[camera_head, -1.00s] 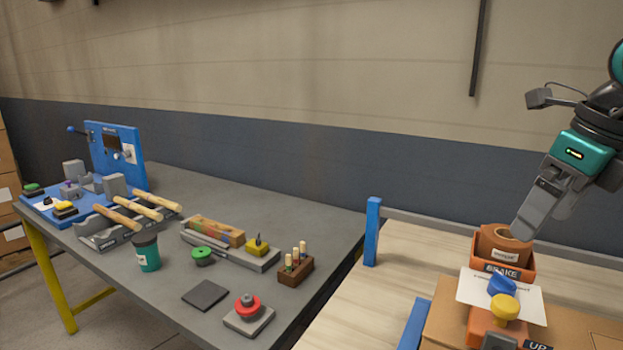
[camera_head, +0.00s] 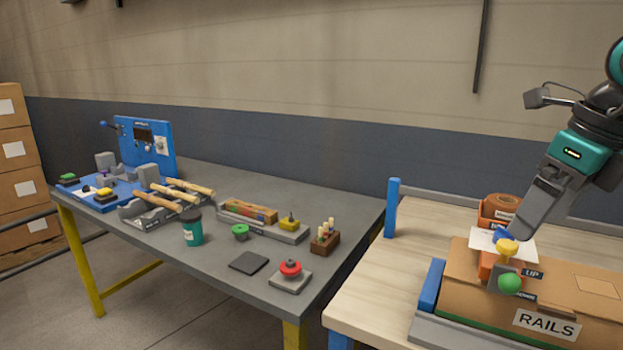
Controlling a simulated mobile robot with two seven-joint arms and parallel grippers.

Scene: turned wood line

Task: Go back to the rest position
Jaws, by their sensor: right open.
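My right gripper (camera_head: 527,228) comes in from the upper right. It points down over the wooden table, in front of an orange holder with a brown roll (camera_head: 503,206) and close to a blue knob (camera_head: 503,235). I cannot tell whether it touches anything; nothing shows between its fingers. My left gripper is not in view.
A cardboard box marked RAILS (camera_head: 470,290) and a blue post (camera_head: 392,208) stand on the wooden table (camera_head: 362,295).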

